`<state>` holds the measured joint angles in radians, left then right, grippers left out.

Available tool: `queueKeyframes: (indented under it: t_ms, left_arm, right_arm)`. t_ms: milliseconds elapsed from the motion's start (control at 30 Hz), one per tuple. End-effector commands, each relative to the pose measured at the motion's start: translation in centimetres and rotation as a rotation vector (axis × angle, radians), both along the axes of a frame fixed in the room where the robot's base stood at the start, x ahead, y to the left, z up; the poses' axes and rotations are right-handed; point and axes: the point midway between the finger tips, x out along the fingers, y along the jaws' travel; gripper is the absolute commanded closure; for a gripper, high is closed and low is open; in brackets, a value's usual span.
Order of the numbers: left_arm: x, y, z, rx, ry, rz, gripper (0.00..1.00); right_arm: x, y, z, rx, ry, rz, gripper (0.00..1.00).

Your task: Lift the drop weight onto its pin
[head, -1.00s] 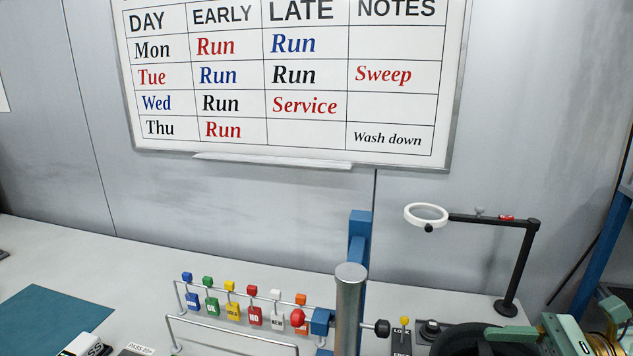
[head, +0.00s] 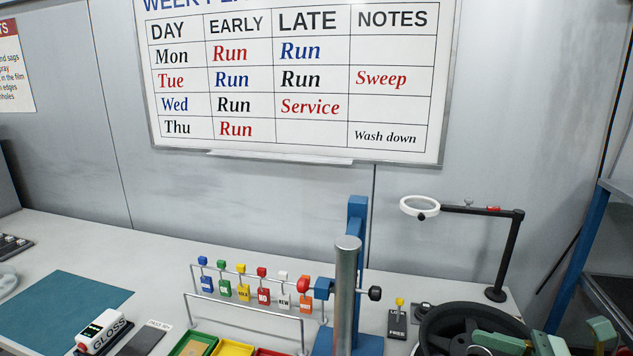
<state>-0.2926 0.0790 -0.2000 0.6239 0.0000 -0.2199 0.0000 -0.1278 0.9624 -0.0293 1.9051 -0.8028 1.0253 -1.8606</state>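The drop tester has a blue post (head: 355,228) and a tall grey metal cylinder (head: 346,290) standing upright in front of it. A red ball knob (head: 304,286) sits left of the cylinder beside a blue block (head: 322,288). A black knob (head: 375,293) sits to its right. I cannot tell which part is the drop weight or its pin. Green and cream parts at the lower right, over a black ring, look like my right gripper (head: 545,340). It is cut off by the frame's edge, well right of the tester. My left gripper is out of view.
A rack of coloured tags (head: 243,290) and several coloured trays (head: 235,348) stand left of the tester. A magnifier lamp (head: 505,255) stands behind the black ring (head: 450,320). A teal mat (head: 65,312) and gloss meter (head: 103,330) lie at left. A small tag (head: 397,322) marked FREE stands right.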

Motion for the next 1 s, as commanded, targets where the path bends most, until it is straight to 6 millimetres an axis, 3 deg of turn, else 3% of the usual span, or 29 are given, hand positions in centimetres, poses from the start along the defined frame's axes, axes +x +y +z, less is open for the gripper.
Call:
queueKeyframes:
  t_ms: [267,367,500,700,1000]
  left_arm:
    - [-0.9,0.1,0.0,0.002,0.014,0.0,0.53]
    - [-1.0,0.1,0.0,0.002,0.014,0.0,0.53]
    - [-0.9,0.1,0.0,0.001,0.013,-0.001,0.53]
    - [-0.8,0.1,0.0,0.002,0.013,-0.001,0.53]
    - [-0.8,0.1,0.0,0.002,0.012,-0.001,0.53]
  right_arm:
    - [2.3,1.2,-1.6,0.259,0.257,-0.274,0.54]
    - [3.2,1.1,-2.7,0.42,0.41,-0.423,0.54]
    - [3.3,-0.4,-5.8,0.768,0.717,-0.71,0.54]
    - [-0.7,-2.8,-12.0,1.29,1.113,-1.126,0.54]
    - [-9.0,-3.4,-17.1,1.751,1.348,-1.562,0.54]
